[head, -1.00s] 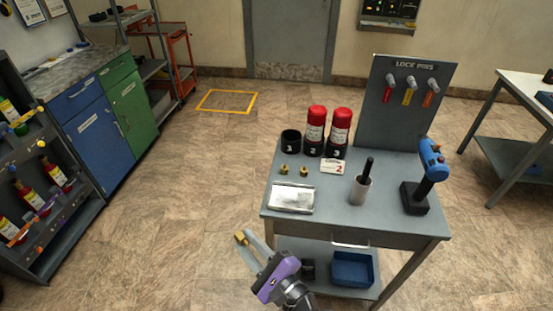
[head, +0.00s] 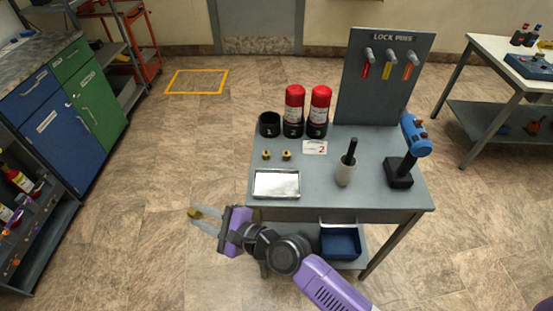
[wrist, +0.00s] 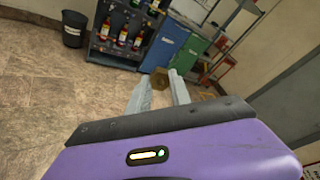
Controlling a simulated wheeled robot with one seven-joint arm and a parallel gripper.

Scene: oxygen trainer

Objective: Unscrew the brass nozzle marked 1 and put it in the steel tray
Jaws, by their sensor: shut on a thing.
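My gripper (head: 207,218) is shut on a brass nozzle (head: 196,213). It holds the nozzle in the air left of the workbench, over open floor. In the wrist view the brass nozzle (wrist: 159,77) sits between the two grey fingertips; no number on it can be read. The steel tray (head: 276,196) lies empty at the front left of the bench top, to the right of my gripper. Two other brass pieces (head: 266,155) (head: 287,155) stand on the bench behind the tray.
Red cylinders (head: 295,105) stand in numbered black holders at the back of the bench (head: 385,197); one holder (head: 269,124) is empty. A card marked 2 (head: 315,147), a cup with a black-handled tool (head: 346,171) and a blue drill (head: 411,150) stand to the right.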

